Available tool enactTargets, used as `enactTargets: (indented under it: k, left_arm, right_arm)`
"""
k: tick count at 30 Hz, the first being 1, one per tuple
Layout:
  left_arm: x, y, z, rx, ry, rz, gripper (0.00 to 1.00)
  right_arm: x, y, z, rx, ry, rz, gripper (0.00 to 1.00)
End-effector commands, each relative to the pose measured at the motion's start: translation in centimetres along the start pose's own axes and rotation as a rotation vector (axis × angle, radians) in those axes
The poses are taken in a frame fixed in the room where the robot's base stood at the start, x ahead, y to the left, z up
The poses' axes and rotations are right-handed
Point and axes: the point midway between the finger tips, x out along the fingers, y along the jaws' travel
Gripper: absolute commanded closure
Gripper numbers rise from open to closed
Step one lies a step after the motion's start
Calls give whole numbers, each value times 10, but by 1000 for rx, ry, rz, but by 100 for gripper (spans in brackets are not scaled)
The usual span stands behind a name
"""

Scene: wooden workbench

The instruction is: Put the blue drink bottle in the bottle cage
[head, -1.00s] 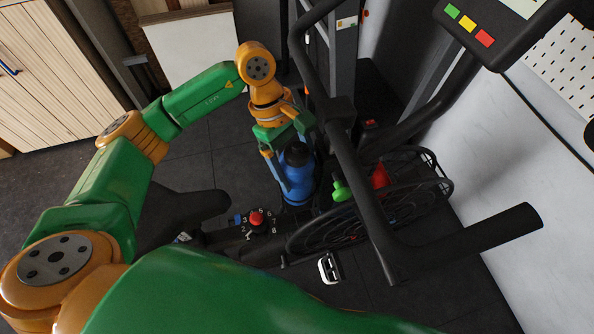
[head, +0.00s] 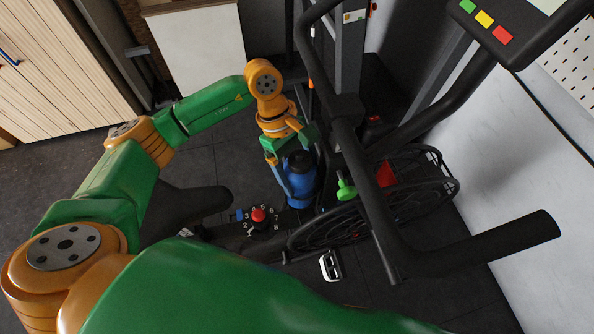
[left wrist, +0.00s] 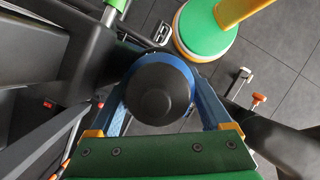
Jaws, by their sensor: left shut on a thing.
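The blue drink bottle (head: 301,184) has a black cap and stands upright near the exercise bike's frame in the head view. My left gripper (head: 291,172) comes down over it from above and is shut on it. In the left wrist view the bottle's round black cap (left wrist: 160,92) lies between the two blue fingers of my left gripper (left wrist: 165,100). A bottle cage cannot be made out; the bottle and gripper cover the spot under them. My right gripper is not in view.
The bike's handlebar (head: 375,215) and wheel (head: 350,225) are close right of the bottle. A pedal (head: 330,266) is lower.

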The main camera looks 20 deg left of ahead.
Motion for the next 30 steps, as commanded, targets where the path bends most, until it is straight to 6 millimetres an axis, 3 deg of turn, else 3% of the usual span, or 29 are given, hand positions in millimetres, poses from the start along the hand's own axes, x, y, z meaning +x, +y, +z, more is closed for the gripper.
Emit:
enactTargets:
  k: [1,2,3,8,11,13,24,30]
  left_arm:
    - [1,0,1,2,-3,1,15]
    - [1,0,1,2,-3,1,7]
    - [1,0,1,2,-3,1,5]
    - [-3,0,3,2,-3,2,5]
    - [-16,1,9,3,-4,3,5]
    - [-22,3,6,3,-2,10,5]
    - [-113,2,5,2,-2,8,5]
    - [-132,0,5,1,-2,2,5]
  right_arm:
    - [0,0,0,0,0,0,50]
    - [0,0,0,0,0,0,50]
    - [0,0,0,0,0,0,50]
    - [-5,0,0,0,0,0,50]
    - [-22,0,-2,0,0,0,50]
    - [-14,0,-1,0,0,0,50]
    - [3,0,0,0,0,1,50]
    - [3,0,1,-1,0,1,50]
